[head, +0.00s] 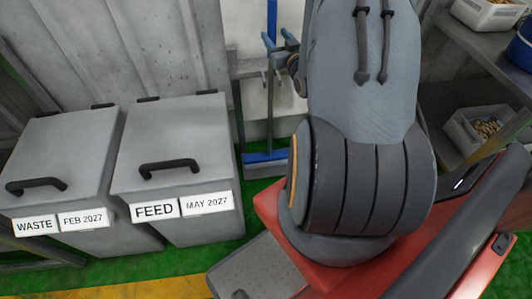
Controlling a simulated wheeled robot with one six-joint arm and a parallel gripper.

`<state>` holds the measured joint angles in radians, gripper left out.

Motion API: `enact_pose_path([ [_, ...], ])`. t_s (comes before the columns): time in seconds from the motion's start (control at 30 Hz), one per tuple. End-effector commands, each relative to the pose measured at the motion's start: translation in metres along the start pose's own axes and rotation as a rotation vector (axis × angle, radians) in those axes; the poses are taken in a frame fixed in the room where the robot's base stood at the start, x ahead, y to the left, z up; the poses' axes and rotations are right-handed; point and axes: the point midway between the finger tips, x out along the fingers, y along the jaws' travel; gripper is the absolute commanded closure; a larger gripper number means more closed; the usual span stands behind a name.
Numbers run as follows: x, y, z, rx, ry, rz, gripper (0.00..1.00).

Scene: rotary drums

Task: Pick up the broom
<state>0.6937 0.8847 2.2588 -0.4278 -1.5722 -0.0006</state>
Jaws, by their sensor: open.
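My gripper (279,41) is small in the head view, at the upper part of the handle, just left of my large grey arm. Its fingers are open and look close to the handle. I cannot tell whether the handle lies between them or whether they touch it. My arm hides part of the area to the right of the broom.
Two grey lidded bins, WASTE (62,158) and FEED (177,150), stand left of the broom. Metal shelving (463,105) with white containers (478,128) is at the right. Green floor (245,200) shows between the bins and my base.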

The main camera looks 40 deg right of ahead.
Motion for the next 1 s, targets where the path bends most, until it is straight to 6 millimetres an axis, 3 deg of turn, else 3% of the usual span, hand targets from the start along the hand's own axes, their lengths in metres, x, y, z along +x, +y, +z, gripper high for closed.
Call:
enact_pose_path([
  [0.27, 0.03, -0.011, -0.001, -0.001, 0.002, -0.017, 0.54],
  [0.6, 0.073, -0.009, 0.0, -0.001, 0.002, -0.016, 0.54],
  [0.9, 0.076, -0.007, 0.001, 0.0, 0.0, -0.013, 0.54],
  [1.0, 0.076, -0.007, 0.001, 0.0, 0.0, -0.012, 0.7],
])
